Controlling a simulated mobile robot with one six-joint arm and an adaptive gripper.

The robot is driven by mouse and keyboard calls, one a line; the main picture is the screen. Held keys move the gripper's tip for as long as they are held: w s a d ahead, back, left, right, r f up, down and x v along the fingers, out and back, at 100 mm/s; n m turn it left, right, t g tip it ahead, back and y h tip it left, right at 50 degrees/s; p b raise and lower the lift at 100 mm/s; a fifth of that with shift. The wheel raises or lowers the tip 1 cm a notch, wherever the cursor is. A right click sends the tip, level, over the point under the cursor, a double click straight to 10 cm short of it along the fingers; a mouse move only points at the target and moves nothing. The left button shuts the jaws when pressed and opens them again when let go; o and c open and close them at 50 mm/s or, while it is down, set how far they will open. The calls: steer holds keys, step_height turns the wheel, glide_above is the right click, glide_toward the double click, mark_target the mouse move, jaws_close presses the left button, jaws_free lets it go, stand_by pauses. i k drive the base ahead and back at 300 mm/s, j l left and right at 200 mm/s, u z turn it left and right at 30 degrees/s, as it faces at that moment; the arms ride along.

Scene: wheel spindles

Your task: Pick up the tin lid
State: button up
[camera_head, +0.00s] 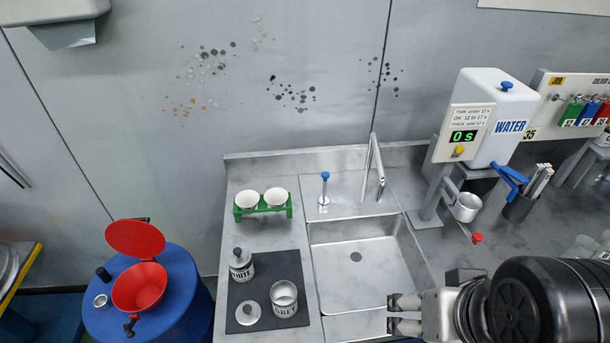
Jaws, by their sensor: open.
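The tin lid (248,313) is a round silver disc with a small knob on top. It lies on the dark mat (292,261) at its front left. An open tin marked GREY (285,299) stands just right of it. A tin marked WHITE (241,265), with its lid on, stands behind it. My gripper (391,312) is open and empty, with its fingers pointing left. In the picture it is over the front right of the sink, well to the right of the lid and the grey tin.
A steel sink (330,268) with a tall tap (375,165) lies right of the mat. A green rack (264,211) with two white cups stands behind the mat. A blue drum (185,290) with a red funnel (139,287) stands left. A water dispenser (490,115) is at right.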

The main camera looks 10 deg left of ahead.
mark_target(249, 314)
steer(key=k+j+u, duration=0.15)
steer(key=u, duration=0.35)
steer(key=k+j+u, duration=0.1)
steer(key=j+u, duration=0.35)
steer(key=l, duration=0.6)
steer(key=i+j, duration=0.15)
steer(key=j, duration=0.25)
steer(key=i+j, duration=0.15)
steer(key=j, duration=0.2)
steer(key=i+j, duration=0.15)
steer(key=j, duration=0.25)
steer(key=i+j, duration=0.1)
steer(key=j, duration=0.3)
